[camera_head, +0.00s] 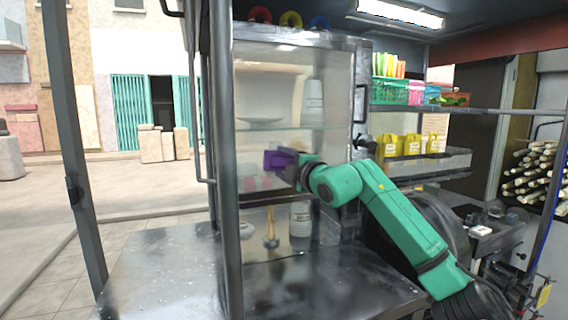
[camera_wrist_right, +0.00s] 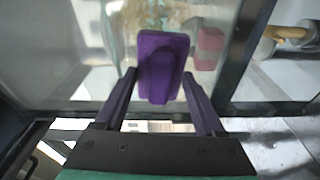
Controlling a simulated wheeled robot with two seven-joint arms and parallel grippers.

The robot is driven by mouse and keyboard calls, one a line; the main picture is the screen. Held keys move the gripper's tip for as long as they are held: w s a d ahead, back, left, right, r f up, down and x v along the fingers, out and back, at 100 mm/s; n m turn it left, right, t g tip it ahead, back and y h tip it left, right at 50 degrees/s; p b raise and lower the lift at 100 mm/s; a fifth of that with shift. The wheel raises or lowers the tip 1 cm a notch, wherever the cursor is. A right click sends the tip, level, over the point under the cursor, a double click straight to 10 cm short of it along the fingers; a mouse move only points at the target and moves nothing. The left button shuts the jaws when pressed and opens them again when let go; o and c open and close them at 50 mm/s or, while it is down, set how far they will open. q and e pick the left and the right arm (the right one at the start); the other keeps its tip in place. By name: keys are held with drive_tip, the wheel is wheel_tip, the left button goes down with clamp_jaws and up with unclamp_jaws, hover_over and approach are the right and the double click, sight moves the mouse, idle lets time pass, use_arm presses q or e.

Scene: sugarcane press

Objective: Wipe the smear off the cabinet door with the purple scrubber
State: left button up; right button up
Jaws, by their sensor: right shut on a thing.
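The purple scrubber (camera_head: 280,159) is held by my right gripper (camera_head: 296,166) in front of the glass cabinet door (camera_head: 262,100). In the right wrist view the scrubber (camera_wrist_right: 161,52) sits between the two fingertips of the gripper (camera_wrist_right: 160,80), which is shut on it. The scrubber's face points at the glass; I cannot tell whether it touches. A faint brownish, streaky patch, likely the smear (camera_wrist_right: 122,22), shows on the glass beside the scrubber's upper left in the wrist view. In the head view the smear is hard to make out. My left gripper is not in view.
Dark posts and a door frame (camera_head: 228,200) border the glass. Behind it are shelves with stacked cups (camera_head: 312,105). A dark counter (camera_head: 325,279) lies below. Baskets (camera_head: 390,91) and yellow containers (camera_head: 412,145) stand on shelves at right. Sugarcane (camera_head: 530,170) is stacked far right.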

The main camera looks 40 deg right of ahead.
drive_tip(key=shift+w+d+p, duration=0.25)
drive_tip(key=shift+w+p, duration=0.3)
drive_tip(key=shift+w, duration=0.05)
